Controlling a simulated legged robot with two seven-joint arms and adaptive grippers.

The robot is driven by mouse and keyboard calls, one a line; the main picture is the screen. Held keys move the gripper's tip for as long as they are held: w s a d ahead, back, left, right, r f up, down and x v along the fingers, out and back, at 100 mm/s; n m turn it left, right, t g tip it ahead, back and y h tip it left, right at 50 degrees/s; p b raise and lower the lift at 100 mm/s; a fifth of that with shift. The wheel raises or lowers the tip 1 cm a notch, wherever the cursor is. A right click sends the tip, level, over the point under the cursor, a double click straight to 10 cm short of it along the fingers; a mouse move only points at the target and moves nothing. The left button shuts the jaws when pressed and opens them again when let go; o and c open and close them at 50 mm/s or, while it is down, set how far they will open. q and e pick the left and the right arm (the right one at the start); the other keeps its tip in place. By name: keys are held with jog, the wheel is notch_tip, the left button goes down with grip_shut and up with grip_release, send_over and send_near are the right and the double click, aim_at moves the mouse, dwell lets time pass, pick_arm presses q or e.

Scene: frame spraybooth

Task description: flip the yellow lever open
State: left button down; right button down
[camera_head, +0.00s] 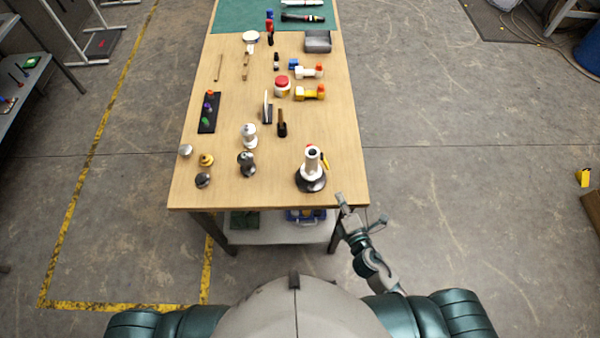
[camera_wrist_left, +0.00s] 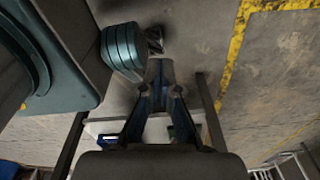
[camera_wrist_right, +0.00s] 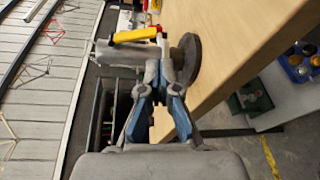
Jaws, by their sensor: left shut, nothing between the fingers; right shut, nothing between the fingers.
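A white upright fitting (camera_head: 312,163) on a dark round base (camera_head: 310,184) stands near the table's front right corner. A small yellow lever (camera_head: 324,160) shows at its right side. In the right wrist view the yellow lever (camera_wrist_right: 135,35) lies just beyond the fingertips, with the pale fitting (camera_wrist_right: 118,55) beside it and the dark base (camera_wrist_right: 187,58) to the right. My right gripper (camera_head: 342,203) is shut and empty, off the table's front right corner; it also shows in the right wrist view (camera_wrist_right: 160,62). Contact with the lever cannot be told. My left gripper (camera_wrist_left: 160,78) is shut and empty, away from the lever.
The wooden table (camera_head: 225,130) holds a yellow valve-like part (camera_head: 311,92), a red-lidded jar (camera_head: 282,86), a dark strip with coloured pieces (camera_head: 208,113), several knobs at front left and a grey tray (camera_head: 317,41). A lower shelf (camera_head: 270,234) sits underneath.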

aim_at(325, 162)
pick_arm(q)
jog(key=shift+s+a+f, duration=0.1)
jog(key=shift+s+f, duration=0.1)
jog(key=shift+s, duration=0.35)
jog(key=shift+s+a+f, duration=0.1)
jog(key=shift+s+f, duration=0.1)
jog(key=shift+s, duration=0.35)
pick_arm(e)
jog(key=shift+s+a+n+y, duration=0.1)
jog(key=shift+a+n+y, duration=0.45)
jog(key=shift+n, duration=0.35)
jog(key=p+x, duration=0.1)
jog(key=x, duration=0.9)
jog(key=shift+p, duration=0.35)
pick_arm(q)
jog(key=shift+w+r, duration=0.1)
jog(key=shift+r, duration=0.75)
jog(key=shift+r, duration=0.1)
pick_arm(e)
jog(key=shift+d, duration=0.1)
